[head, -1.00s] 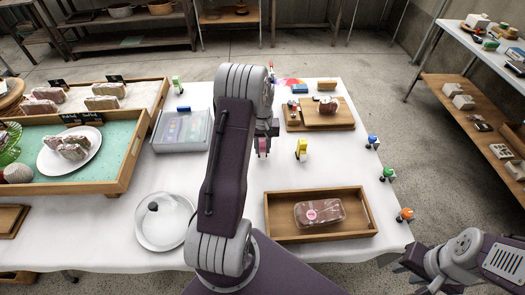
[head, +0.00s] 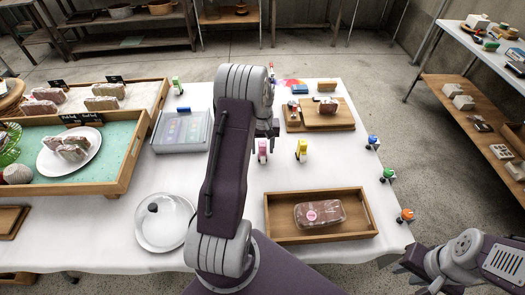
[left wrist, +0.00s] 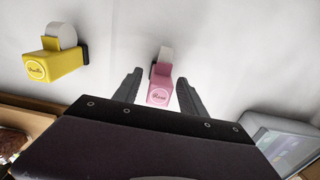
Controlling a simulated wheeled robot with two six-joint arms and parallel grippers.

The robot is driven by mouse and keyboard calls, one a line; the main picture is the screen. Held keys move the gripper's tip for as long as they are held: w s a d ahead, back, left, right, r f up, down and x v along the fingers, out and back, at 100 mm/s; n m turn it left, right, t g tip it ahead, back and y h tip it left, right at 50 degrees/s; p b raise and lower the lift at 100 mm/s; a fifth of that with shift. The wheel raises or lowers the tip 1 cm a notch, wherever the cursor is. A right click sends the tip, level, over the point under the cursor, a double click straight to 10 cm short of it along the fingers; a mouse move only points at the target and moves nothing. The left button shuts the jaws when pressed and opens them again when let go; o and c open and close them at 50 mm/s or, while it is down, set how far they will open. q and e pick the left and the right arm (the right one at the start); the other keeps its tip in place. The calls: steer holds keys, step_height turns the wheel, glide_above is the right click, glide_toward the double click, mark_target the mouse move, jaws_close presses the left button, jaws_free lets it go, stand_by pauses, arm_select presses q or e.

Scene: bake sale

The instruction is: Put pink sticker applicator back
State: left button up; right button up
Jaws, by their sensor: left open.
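The pink sticker applicator (head: 262,150) stands upright on the white tablecloth, left of the yellow applicator (head: 301,150). The yellow applicator (left wrist: 55,60) is at the upper left there. In the head view my left gripper (head: 267,130) is just behind the pink applicator, its fingers partly hidden by the arm. My right gripper (head: 412,262) is at the lower right, off the table; its fingers are unclear.
Blue (head: 373,142), green (head: 388,174) and orange (head: 405,216) applicators line the table's right edge. A wooden tray (head: 272,226) with a wrapped loaf is in front. A clear-lidded box (head: 182,147) is left of my arm. The cloth between has free room.

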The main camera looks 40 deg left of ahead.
arm_select(q)
step_height(320, 180, up, 10)
steer(key=shift+r+p, duration=0.1)
steer(key=shift+p, duration=0.45)
steer(key=s+d+f+m+t, duration=0.1)
steer(key=s+d+m, duration=0.6)
steer(key=s+d, duration=0.8)
steer(key=d, duration=0.4)
steer(key=shift+s+f+m, duration=0.15)
steer(key=shift+f+m, duration=0.25)
